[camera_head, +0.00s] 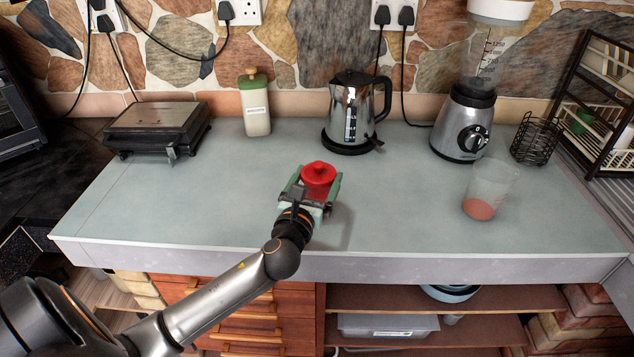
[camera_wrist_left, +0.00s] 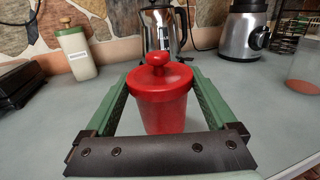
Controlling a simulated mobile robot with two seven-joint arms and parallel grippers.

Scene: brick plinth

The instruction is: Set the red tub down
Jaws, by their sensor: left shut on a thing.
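The red tub (camera_head: 318,174) with its knobbed lid is upright between the green fingers of my left gripper (camera_head: 311,184), above the middle front of the pale counter (camera_head: 400,215). In the left wrist view the red tub (camera_wrist_left: 163,100) stands between both fingers of the left gripper (camera_wrist_left: 163,105), which is shut on it. I cannot tell whether the tub's base touches the counter. My right gripper is not in view.
A kettle (camera_head: 352,105) stands behind the tub. A green-lidded bottle (camera_head: 255,108) and a grill (camera_head: 158,127) stand to the left. A blender (camera_head: 463,120), a wire basket (camera_head: 537,138) and a clear cup (camera_head: 489,188) stand to the right. The counter around the gripper is clear.

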